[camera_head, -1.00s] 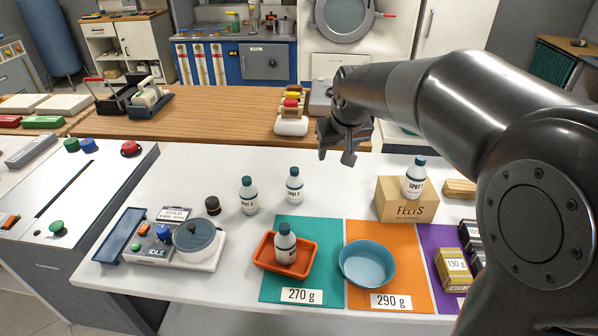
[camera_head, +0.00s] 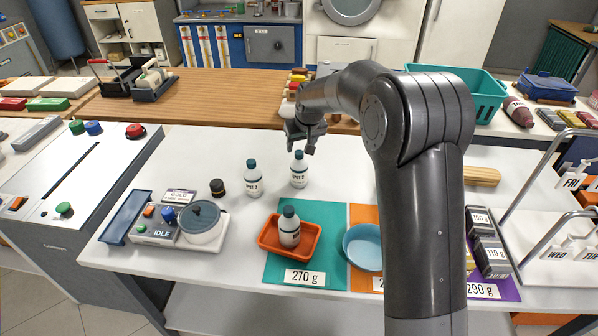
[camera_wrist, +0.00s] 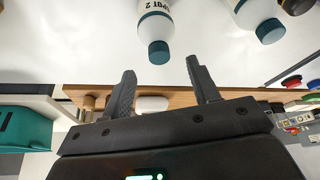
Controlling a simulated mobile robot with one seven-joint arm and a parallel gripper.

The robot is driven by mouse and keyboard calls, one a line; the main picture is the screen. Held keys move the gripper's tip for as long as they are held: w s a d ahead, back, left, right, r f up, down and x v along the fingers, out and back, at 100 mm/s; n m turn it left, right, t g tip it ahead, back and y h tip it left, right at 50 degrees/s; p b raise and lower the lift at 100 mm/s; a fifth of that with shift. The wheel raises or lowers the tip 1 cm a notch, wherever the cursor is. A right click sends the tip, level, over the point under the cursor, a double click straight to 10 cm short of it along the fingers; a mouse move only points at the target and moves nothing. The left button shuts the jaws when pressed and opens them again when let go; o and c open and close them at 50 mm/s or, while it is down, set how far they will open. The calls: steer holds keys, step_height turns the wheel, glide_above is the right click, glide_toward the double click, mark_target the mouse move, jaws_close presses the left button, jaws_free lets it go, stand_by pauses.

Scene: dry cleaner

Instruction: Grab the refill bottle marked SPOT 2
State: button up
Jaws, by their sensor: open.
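The white bottle with a teal cap that reads SPOT 2 in the wrist view (camera_wrist: 156,25) stands upright on the white counter (camera_head: 180,290). In the head view, this bottle (camera_head: 299,172) is the right one of two standing behind the orange tray. My gripper (camera_head: 302,148) is just behind and above it. In the wrist view, my gripper (camera_wrist: 161,68) is open, nothing between its fingers, with the bottle's cap just beyond the fingertips. A similar bottle (camera_head: 253,180) stands to the left, its number hard to read. A third bottle (camera_head: 289,228) stands in the orange tray (camera_head: 270,247).
A dark jar (camera_head: 217,187) and the scale (camera_head: 168,232) are left of the bottles. A blue bowl (camera_head: 362,250) sits right of the tray. My arm hides the counter's right middle. A wooden counter (camera_head: 225,100) lies behind.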

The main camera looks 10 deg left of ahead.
mark_target(299, 153)
steer(key=x, duration=0.6)
steer(key=shift+w, duration=0.1)
jaws_close()
stand_by(0.5)
